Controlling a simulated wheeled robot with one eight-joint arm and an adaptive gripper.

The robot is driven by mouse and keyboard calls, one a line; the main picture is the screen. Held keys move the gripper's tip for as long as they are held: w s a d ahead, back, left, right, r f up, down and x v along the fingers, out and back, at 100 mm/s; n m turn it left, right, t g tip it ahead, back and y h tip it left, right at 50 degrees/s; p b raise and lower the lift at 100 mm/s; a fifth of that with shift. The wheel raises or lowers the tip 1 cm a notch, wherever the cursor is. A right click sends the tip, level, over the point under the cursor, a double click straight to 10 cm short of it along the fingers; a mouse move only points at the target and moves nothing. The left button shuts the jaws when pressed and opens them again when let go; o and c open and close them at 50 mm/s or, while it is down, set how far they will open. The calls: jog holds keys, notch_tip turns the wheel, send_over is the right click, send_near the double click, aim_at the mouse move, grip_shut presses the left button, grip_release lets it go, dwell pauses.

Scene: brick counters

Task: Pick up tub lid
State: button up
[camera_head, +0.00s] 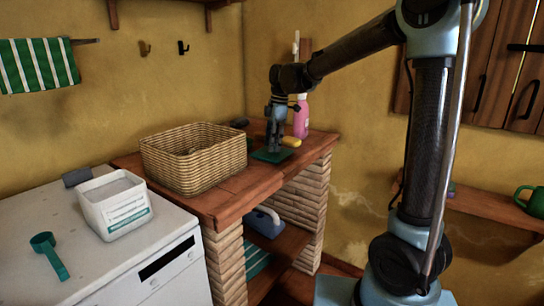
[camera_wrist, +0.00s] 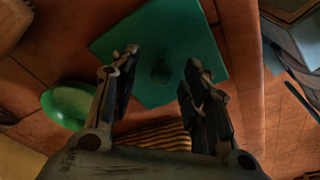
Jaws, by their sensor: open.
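The tub lid (camera_head: 262,156) is a flat green square on the wooden counter, right of the wicker basket. My gripper (camera_head: 275,148) points down over the lid. Whether the fingertips touch the lid cannot be told. The open white tub (camera_head: 115,207) stands on the white appliance at the left.
The wicker basket (camera_head: 190,160) stands close left of the lid. A green rounded object (camera_wrist: 65,106) lies near the lid. A green scoop (camera_head: 50,255) lies on the white appliance (camera_head: 150,240).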

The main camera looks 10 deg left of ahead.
jog(key=shift+c, duration=0.6)
grip_shut()
notch_tip(320, 180, up, 10)
dwell(0.3)
